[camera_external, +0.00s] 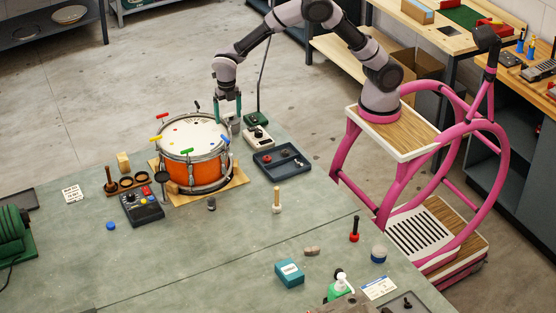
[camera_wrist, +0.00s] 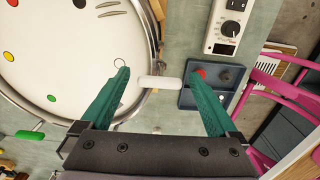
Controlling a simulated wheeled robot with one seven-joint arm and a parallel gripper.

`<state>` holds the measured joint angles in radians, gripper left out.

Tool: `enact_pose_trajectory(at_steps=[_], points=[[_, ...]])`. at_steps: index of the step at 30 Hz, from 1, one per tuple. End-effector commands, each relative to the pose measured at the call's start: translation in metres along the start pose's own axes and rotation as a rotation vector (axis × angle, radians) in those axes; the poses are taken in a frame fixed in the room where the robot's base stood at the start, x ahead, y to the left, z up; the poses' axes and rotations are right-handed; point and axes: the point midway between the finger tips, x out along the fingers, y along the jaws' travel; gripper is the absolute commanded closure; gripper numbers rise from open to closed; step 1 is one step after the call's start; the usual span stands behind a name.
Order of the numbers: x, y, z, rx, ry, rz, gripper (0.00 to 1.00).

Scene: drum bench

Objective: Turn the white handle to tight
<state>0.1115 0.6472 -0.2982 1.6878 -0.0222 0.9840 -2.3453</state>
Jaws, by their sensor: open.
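The white handle (camera_wrist: 159,82) is a short rod at the drum's rim in the wrist view. It lies between the two green fingers of my open gripper (camera_wrist: 161,74), with gaps on both sides. The drum (camera_external: 193,172) has an orange shell, a white head and a metal hoop. In the external view my gripper (camera_external: 228,116) points down at the drum's right edge, and the white handle is hard to make out there. Other handles around the hoop are red (camera_external: 162,116), yellow (camera_external: 156,139) and green (camera_external: 187,151); the green one also shows in the wrist view (camera_wrist: 30,135).
A white box with a dial (camera_external: 257,137) and a dark blue tray (camera_external: 262,168) with small parts stand right of the drum. A dark control box (camera_external: 142,208) is at its front left. A wooden peg (camera_external: 277,199) stands nearby. The bench's middle front is mostly clear.

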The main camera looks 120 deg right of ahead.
Motion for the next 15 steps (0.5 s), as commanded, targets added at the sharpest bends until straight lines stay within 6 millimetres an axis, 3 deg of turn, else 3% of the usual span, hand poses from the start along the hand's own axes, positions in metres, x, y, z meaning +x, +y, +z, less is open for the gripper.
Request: enact_pose_trajectory(at_steps=[7,13,14,15], points=[[0.0008,0.0001,0.0,0.0,0.0,0.0,0.05],[0.0006,0.0001,0.0,0.0,0.0,0.0,0.81],[0.0006,0.0001,0.0,0.0,0.0,0.0,0.91],[0.0006,0.0001,0.0,0.0,0.0,0.0,0.91]])
